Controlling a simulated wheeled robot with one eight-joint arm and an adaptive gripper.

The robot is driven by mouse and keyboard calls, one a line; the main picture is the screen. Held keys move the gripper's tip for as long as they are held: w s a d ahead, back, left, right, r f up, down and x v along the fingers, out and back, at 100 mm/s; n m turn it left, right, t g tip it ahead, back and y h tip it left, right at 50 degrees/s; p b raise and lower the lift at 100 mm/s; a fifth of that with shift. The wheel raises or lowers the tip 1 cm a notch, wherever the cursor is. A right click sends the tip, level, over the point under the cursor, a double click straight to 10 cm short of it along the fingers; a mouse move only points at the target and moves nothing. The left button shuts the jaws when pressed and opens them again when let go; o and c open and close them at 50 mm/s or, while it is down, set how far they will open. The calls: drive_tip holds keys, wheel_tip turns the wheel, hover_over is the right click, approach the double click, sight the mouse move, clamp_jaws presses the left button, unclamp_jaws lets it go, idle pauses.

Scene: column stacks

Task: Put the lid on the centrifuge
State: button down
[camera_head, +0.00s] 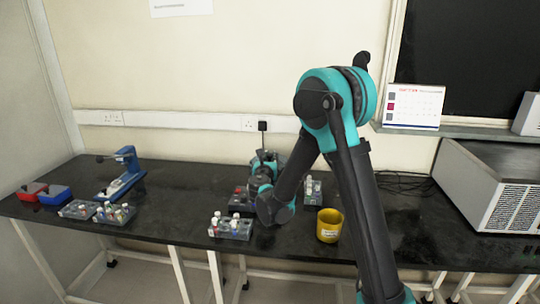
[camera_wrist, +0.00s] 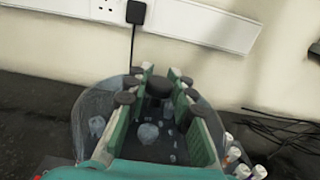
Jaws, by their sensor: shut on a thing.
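My gripper (camera_wrist: 161,80) points at the bench near the wall. In the wrist view its green-padded fingers are shut around a dark round knob (camera_wrist: 159,87). A clear, rounded lid (camera_wrist: 88,112) spreads out around the fingers, and the knob appears to belong to it. Pale shapes show through the clear material. In the head view my gripper (camera_head: 264,166) is small and partly covered by my arm; the lid cannot be made out there. I cannot clearly pick out the centrifuge body, nor tell whether the lid touches anything below.
A rack of vials (camera_head: 232,228) stands in front of my gripper, with a yellow cup (camera_head: 329,225) to its right. Another vial rack (camera_head: 97,212), a blue device (camera_head: 124,172) and red and blue boxes (camera_head: 54,195) are at left. A grey vented box (camera_head: 480,195) fills the right.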

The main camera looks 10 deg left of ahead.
drive_tip(key=shift+f, duration=0.6)
drive_tip(key=shift+f, duration=0.35)
drive_tip(key=shift+f, duration=0.3)
drive_tip(key=shift+f, duration=0.3)
drive_tip(key=c, duration=0.7)
unclamp_jaws()
drive_tip(key=shift+c, duration=0.2)
